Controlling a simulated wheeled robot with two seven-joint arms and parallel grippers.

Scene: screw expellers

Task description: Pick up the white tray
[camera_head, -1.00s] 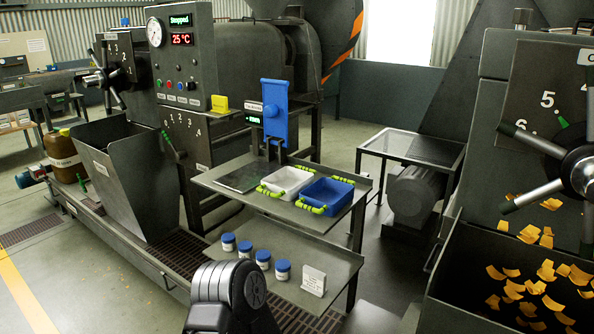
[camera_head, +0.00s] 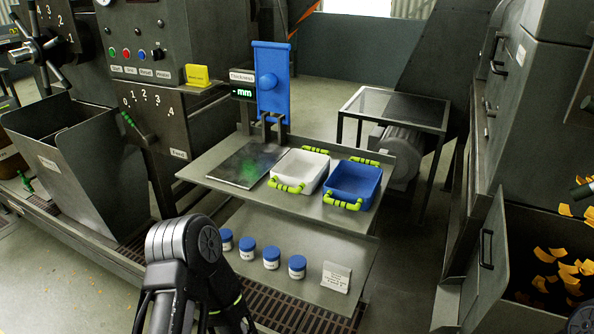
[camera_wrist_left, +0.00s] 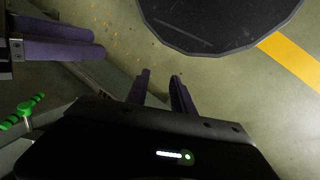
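The white tray (camera_head: 311,182) is a shallow, open box with a bright green handle at its near end and another at its far end. In the head view it sits level on the upper grey shelf (camera_head: 225,184), between a flat dark plate and a blue tray. My left arm rises from the bottom of the head view, but its gripper is outside that view. In the left wrist view, the two fingers of my left gripper (camera_wrist_left: 160,92) stand apart with nothing between them. They are over the floor, away from the tray.
A blue tray (camera_head: 355,183) with green handles stands close to the right of the white one. A dark plate (camera_head: 246,165) lies to its left. A blue upright gauge (camera_head: 272,80) rises behind. Several blue-lidded jars (camera_head: 271,258) stand on the lower shelf (camera_head: 318,255).

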